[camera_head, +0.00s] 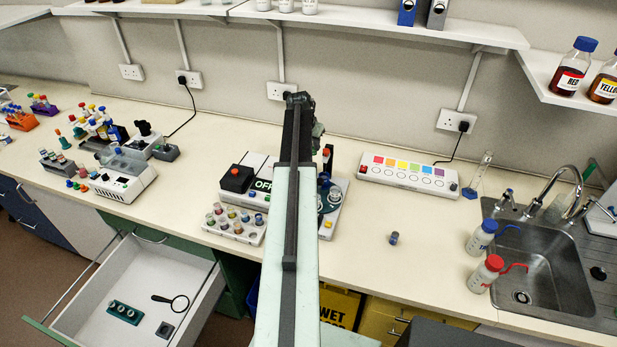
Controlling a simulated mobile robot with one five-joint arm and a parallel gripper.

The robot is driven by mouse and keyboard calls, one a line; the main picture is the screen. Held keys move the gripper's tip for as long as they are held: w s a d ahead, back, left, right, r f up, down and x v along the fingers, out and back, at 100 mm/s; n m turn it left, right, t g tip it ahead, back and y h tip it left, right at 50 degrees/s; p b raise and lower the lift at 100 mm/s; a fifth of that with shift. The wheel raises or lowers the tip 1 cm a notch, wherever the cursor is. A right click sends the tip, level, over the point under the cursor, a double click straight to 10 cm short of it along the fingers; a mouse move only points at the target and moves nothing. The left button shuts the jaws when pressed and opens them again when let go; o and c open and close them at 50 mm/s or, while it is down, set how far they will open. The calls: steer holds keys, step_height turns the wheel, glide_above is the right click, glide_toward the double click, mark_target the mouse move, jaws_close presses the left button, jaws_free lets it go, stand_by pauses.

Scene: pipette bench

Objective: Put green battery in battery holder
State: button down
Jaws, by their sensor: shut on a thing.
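I cannot make out a green battery. A small grey-blue cylinder (394,238) stands on the counter to the right of my arm. I cannot tell for certain which thing is the battery holder. A white strip box (364,170) at the back of the counter has a row of coloured squares above round spots. A teal block (111,306) with several round spots lies in the open drawer. My arm reaches up the middle of the picture. The jaws of my gripper, and anything in them, are hidden behind it.
A device marked OFF (262,185) and a vial rack (242,237) stand left of my arm. Blue-capped (481,238) and red-capped (486,273) bottles stand near the sink (567,277). The open drawer (187,267) holds a magnifier (180,302). The counter around the small cylinder is clear.

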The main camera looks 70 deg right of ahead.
steer(key=f+b, duration=1)
steer(key=shift+w+a+f, duration=0.1)
steer(key=shift+w+f, duration=0.05)
steer(key=shift+w, duration=0.1)
steer(key=shift+r, duration=0.2)
steer(key=c, duration=1.2)
jaws_free()
steer(key=shift+c, duration=0.2)
steer(key=shift+r, duration=0.1)
steer(key=p+v, duration=1.1)
steer(key=shift+r, duration=0.4)
steer(key=shift+a, duration=0.1)
